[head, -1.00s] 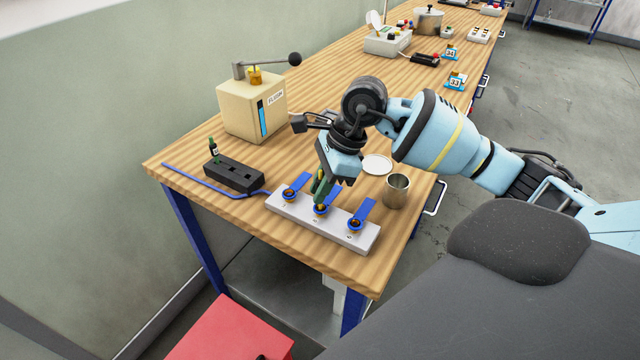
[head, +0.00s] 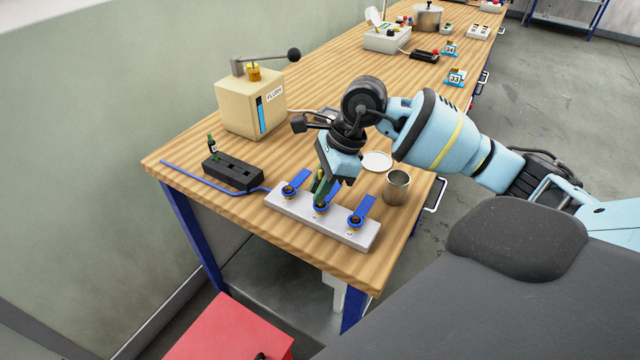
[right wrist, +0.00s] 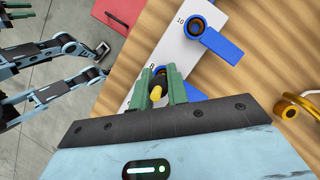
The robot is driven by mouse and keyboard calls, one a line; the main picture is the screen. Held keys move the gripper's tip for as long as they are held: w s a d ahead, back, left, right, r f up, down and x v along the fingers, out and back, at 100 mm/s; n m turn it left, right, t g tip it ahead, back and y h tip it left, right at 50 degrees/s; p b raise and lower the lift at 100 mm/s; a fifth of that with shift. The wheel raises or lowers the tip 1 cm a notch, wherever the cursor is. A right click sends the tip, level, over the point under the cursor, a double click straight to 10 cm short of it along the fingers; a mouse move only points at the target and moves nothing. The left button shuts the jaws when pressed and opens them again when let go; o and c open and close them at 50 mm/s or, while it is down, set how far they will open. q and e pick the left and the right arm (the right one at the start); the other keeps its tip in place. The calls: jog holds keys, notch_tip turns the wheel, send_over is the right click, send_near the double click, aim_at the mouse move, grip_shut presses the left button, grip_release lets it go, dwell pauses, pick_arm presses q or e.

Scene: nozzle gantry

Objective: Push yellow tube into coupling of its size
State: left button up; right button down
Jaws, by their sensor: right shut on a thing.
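My right gripper (head: 318,201) points down at the middle blue coupling (head: 321,207) of a pale grey block (head: 345,235). Its green fingers (right wrist: 163,90) are shut on the yellow tube (right wrist: 155,94), which shows between them in the right wrist view. The coupling marked 8 (right wrist: 160,71) lies right at the fingertips; whether the tube's end is inside it is hidden. The coupling marked 10 (right wrist: 195,28) and another coupling (head: 356,221) in the head view are free of the gripper. My left gripper (right wrist: 16,18) shows only partly at the upper left edge of the right wrist view.
A metal cup (head: 396,187) and a white dish (head: 376,161) stand close to my right gripper. A black slotted holder (head: 233,173), a blue hose (head: 205,182) and a beige lever box (head: 250,105) are on the left.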

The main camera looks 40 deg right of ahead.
jog(key=shift+f, duration=0.45)
jog(key=c, duration=1.3)
grip_release()
jog(key=v, duration=0.7)
jog(key=shift+d+r+b, duration=0.2)
jog(key=shift+r+b, duration=0.1)
jog(key=shift+r, duration=0.05)
jog(key=shift+s, duration=0.1)
